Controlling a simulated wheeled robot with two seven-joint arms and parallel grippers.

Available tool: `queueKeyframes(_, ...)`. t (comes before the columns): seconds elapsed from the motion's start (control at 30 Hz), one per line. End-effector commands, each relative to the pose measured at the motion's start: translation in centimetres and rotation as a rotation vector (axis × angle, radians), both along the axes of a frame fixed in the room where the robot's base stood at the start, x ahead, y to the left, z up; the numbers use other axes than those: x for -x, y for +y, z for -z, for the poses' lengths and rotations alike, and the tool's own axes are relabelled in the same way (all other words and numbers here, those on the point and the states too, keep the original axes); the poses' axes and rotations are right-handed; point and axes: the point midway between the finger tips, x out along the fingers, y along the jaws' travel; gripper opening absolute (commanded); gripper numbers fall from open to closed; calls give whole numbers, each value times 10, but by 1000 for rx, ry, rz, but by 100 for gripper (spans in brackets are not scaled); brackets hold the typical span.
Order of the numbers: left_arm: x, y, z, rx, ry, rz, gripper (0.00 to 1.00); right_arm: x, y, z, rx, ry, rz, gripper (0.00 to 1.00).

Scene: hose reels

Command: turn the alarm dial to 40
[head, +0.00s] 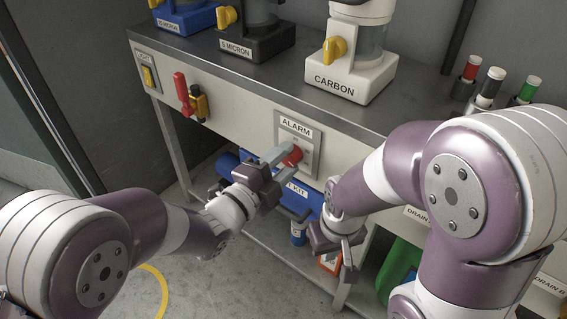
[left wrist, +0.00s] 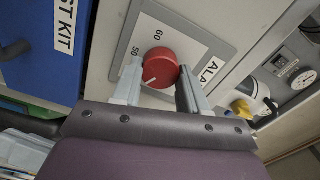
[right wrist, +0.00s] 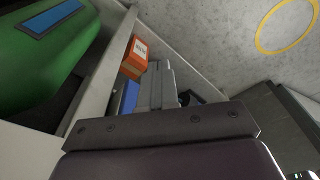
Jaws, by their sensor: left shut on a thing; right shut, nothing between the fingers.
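The red alarm dial (head: 292,156) sits on a grey plate under the ALARM label on the front of the bench. My left gripper (head: 280,158) is shut on it. In the left wrist view the dial (left wrist: 160,66) is between the two fingers of the left gripper (left wrist: 158,84). The marks 50 and 60 show beside the dial, and its white pointer line points down-left, past the 50; the mark at its end is hidden by a finger. My right gripper (head: 345,262) is shut and empty, pointing down in front of the bench; its closed fingers show in the right wrist view (right wrist: 157,82).
A light switch (head: 149,76) and a red lever valve (head: 183,92) are left of the dial. Filter housings, including CARBON (head: 350,78), stand on the bench top. A blue kit box (head: 304,197), an orange box (right wrist: 134,58) and a green container (right wrist: 45,50) are below.

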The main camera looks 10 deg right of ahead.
Motion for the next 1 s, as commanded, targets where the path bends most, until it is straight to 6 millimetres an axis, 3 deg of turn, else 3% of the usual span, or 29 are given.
queueKeyframes(0.47,1,0,2,-10,-3,1,13,0,0,1,0,0,0,0)
queueKeyframes(0.5,1,0,2,-10,-3,1,56,0,0,1,0,0,0,0)
queueKeyframes(0.53,1,0,2,-10,-4,0,66,0,0,1,0,0,0,0)
queueKeyframes(0.87,2,2,0,-7,-6,0,69,0,0,-1,0,0,0,0)
queueKeyframes(1.0,16,22,-4,-8,-4,-3,69,0,0,-14,0,0,0,0)
